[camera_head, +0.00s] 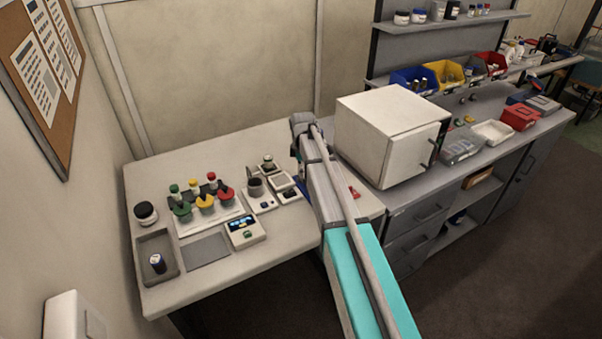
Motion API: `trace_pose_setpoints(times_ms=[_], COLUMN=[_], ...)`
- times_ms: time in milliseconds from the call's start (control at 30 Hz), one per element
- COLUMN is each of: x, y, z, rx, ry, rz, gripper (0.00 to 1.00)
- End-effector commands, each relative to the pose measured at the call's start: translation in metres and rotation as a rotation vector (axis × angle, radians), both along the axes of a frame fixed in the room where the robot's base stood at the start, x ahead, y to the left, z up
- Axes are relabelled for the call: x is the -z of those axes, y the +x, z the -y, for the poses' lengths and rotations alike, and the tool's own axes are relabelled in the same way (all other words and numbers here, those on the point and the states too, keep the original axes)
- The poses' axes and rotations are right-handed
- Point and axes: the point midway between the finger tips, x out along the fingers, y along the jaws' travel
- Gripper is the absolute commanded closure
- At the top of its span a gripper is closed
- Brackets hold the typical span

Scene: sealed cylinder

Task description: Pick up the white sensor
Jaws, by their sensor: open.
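No thing can be told for certain as the white sensor. Smaller whitish devices stand further back: one carries a dark round cup (256,188), and another has a grey square top (282,183). My arm reaches in from the lower right, and its far end is over the table just right of these devices. My gripper's fingers cannot be made out; the arm hides that spot.
A white rack with green, yellow and red cone-shaped pieces (205,203) stands left of the devices. A grey tray (172,276) holds a small dark bottle (157,263). A black-lidded jar (145,212) is behind it. A large white cabinet (388,137) stands right of my arm. The table's back left is clear.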

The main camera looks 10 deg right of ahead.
Motion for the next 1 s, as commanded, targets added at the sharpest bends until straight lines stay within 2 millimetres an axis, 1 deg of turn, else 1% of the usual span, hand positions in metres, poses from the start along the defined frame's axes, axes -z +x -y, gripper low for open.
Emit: trace_pose_setpoints(times_ms=[467,500,567,600,667,700,767,800,933,1000], x=[-0.0004,-0.0004,-0.0004,-0.0004,-0.0004,-0.0004,-0.0004,-0.0004,-0.0004,-0.0004], y=[0.0,0.0,0.0001,0.0001,0.0,0.0,0.0,0.0,-0.0001,-0.0001], z=[-0.0001,-0.0001,-0.0002,-0.0002,-0.0001,-0.0001,-0.0001,-0.0001,0.0,0.0], rx=[0.0,0.0,0.0,0.0,0.0,0.0,0.0,0.0,0.0,0.0], ry=[0.0,0.0,0.0,0.0,0.0,0.0,0.0,0.0,0.0,0.0], rz=[0.0,0.0,0.0,0.0,0.0,0.0,0.0,0.0,0.0,0.0], gripper=[0.15,0.19,0.3,0.37,0.49,0.56,0.67,0.75,0.99,1.0])
